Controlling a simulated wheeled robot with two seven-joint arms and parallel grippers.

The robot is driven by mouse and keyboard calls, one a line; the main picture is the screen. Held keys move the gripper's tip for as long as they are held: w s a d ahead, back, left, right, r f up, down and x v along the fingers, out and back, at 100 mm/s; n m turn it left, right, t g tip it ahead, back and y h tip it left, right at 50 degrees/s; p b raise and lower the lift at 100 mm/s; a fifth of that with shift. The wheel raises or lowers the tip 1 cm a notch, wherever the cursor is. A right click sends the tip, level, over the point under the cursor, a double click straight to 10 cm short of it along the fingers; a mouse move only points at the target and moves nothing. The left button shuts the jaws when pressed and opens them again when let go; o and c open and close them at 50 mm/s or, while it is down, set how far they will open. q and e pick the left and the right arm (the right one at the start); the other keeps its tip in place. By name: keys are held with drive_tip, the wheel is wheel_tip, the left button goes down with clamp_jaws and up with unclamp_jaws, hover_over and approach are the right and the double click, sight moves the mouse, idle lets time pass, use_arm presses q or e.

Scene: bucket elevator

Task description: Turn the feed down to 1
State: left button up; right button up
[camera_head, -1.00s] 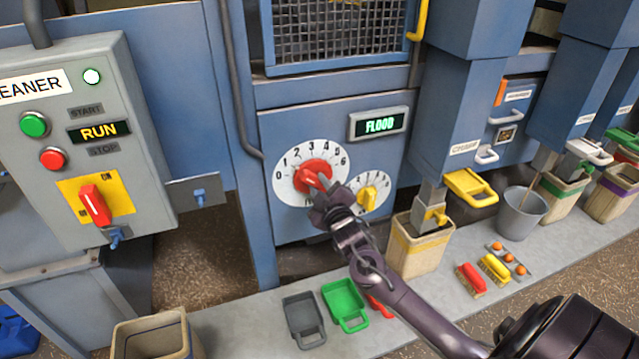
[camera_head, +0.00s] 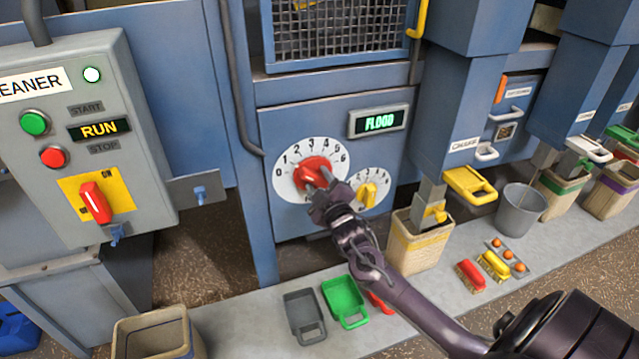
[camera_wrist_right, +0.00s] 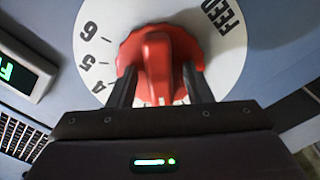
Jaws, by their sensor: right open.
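The red feed knob (camera_head: 312,166) sits on a white round dial (camera_head: 287,184) with black numbers, on the blue machine front. Its pointer direction is hard to read, as my gripper covers its lower part. My right gripper (camera_head: 318,181) is open at the knob. In the right wrist view, its two dark fingers stand on either side of the raised grip of the red knob (camera_wrist_right: 160,55), with a gap to it. The numbers 4, 5 and 6 and the word FEED show on the dial there. A display (camera_head: 380,123) above reads FLOOD. My left gripper is not in view.
A smaller dial with a yellow knob (camera_head: 367,193) is close to the right of my gripper. A control box (camera_head: 120,190) showing RUN stands at the left. Grey (camera_head: 304,312) and green (camera_head: 344,298) scoops lie on the ledge below, near a bin (camera_head: 418,248).

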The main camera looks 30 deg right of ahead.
drive_tip(key=v, duration=0.7)
drive_tip(key=shift+s, duration=0.4)
drive_tip(key=shift+a, duration=0.15)
